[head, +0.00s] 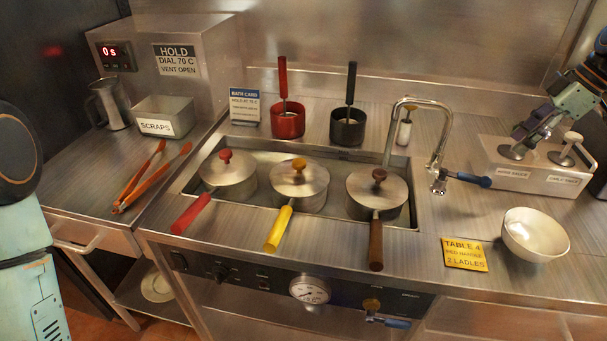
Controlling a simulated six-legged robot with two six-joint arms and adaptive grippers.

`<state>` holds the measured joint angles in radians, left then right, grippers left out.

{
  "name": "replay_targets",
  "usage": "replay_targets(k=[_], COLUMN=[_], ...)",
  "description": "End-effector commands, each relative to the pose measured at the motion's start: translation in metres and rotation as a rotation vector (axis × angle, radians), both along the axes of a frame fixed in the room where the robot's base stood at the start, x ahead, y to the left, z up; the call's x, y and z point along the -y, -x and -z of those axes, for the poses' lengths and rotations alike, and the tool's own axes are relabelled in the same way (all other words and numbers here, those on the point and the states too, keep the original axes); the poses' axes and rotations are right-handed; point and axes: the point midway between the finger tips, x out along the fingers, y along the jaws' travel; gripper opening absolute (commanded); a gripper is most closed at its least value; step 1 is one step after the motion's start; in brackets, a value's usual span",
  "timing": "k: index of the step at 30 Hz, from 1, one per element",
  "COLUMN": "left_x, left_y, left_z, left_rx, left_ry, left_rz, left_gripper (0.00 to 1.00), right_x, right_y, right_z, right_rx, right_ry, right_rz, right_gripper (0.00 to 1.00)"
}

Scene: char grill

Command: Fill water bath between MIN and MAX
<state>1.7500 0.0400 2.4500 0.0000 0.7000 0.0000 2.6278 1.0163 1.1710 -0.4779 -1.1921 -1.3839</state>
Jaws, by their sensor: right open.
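The water bath (342,160) is a rectangular steel well in the counter holding three lidded pots: one with a red handle (193,213), one yellow (279,228), one brown (376,243). I cannot make out a water level or MIN and MAX marks. A curved steel tap (440,135) stands at the bath's right rear, its spout end outside the right rim. A blue lever (468,179) sticks out right of it. My right gripper (522,140) is open above the steel box at the right, close to its left knob; contact is unclear. My left gripper is out of view.
A blue-handled drain valve (388,321) and a round gauge (310,290) are on the front panel. A white bowl (535,235) and yellow card (464,254) lie right. Red (288,122) and black (347,128) ladle pots stand behind. Orange tongs (150,178) lie left.

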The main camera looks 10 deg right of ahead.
Motion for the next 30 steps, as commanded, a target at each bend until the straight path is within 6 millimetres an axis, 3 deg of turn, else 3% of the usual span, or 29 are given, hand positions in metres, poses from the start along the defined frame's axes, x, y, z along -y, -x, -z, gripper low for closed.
replay_targets(k=[13, 21, 30], left_x=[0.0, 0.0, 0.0], left_y=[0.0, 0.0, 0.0], left_z=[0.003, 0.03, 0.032], left_rx=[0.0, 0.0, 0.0], left_ry=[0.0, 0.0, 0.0], left_rz=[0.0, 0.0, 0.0], left_gripper=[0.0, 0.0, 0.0], right_x=[-0.001, -0.011, -0.025], right_y=[-0.001, -0.012, -0.021], right_z=[0.005, 0.046, 0.082], right_rx=[-0.001, -0.005, -0.006], right_ry=[0.001, -0.001, -0.002], right_rz=[-0.002, -0.031, -0.033], right_gripper=[0.43, 0.43, 0.43])
